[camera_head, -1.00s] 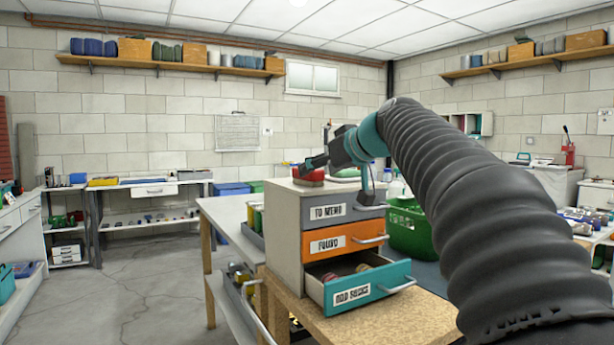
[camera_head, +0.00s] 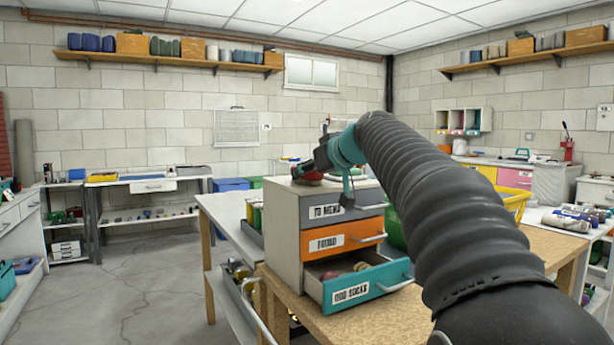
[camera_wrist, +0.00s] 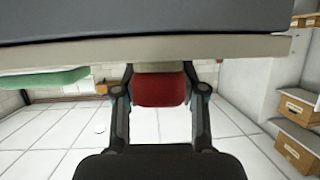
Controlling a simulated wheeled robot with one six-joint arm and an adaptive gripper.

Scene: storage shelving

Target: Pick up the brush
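The brush (camera_wrist: 160,88) has a red body and a beige part, and shows between my gripper's fingers in the wrist view. In the head view its red body (camera_head: 309,176) sits on top of the small drawer cabinet (camera_head: 283,215), partly hidden by my gripper. My gripper (camera_head: 318,163) reaches over the cabinet top. In the wrist view its fingers (camera_wrist: 160,74) are open, one on each side of the brush, very close to its sides. Whether the fingertips touch it is hard to tell.
The cabinet has labelled grey, orange and teal drawers; the teal drawer (camera_head: 362,289) is pulled out with items inside. A green object (camera_wrist: 45,82) lies beside the brush. A yellow crate (camera_head: 514,203) stands behind my arm. Bare tabletop (camera_head: 390,318) lies in front.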

